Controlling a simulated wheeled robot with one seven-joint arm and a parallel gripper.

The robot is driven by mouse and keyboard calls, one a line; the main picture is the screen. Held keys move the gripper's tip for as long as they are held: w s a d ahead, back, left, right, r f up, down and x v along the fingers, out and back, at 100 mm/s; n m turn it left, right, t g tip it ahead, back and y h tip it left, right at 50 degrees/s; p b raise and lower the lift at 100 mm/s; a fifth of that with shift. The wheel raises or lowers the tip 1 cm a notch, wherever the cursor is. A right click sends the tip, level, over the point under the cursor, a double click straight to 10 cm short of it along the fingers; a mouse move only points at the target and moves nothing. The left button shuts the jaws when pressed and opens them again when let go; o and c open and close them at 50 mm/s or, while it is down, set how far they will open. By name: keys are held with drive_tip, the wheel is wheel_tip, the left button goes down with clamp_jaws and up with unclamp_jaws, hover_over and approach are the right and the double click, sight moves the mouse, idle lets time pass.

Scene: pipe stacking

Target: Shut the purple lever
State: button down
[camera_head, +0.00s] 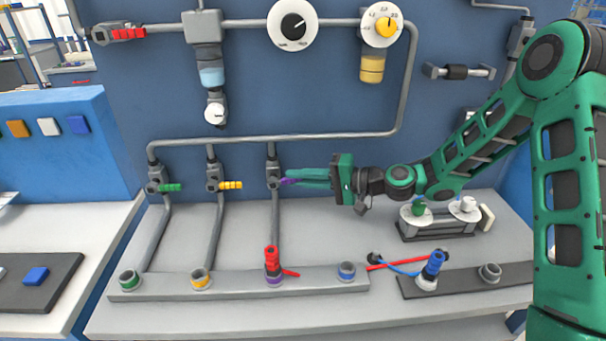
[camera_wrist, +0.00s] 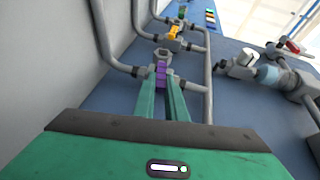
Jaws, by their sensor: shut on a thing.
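The purple lever (camera_head: 287,181) sits on a grey valve (camera_head: 273,178) on the third vertical pipe from the left. It points right, level, across the pipe. My gripper (camera_head: 295,179) reaches it from the right, with its two green fingers around it. In the wrist view the purple lever (camera_wrist: 161,74) lies between the fingertips (camera_wrist: 161,84), and my gripper is shut on it. The fingers hide part of the lever in the head view.
To the left, valves carry a yellow lever (camera_head: 231,185) and a green lever (camera_head: 168,187), both pointing right. Below, a grey rail (camera_head: 230,287) holds coloured sockets and a red-topped piece (camera_head: 272,262). A red lever (camera_head: 132,33) is at upper left.

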drive_tip(key=shift+w+d+f+y, duration=0.1)
drive_tip(key=shift+d+f+y, duration=0.05)
drive_tip(key=shift+f+y, duration=0.15)
drive_tip(key=shift+f, duration=0.1)
idle(0.3)
drive_tip(key=c, duration=1.8)
unclamp_jaws()
drive_tip(key=shift+d, duration=0.1)
drive_tip(key=v, duration=1)
drive_tip(key=shift+d, duration=0.3)
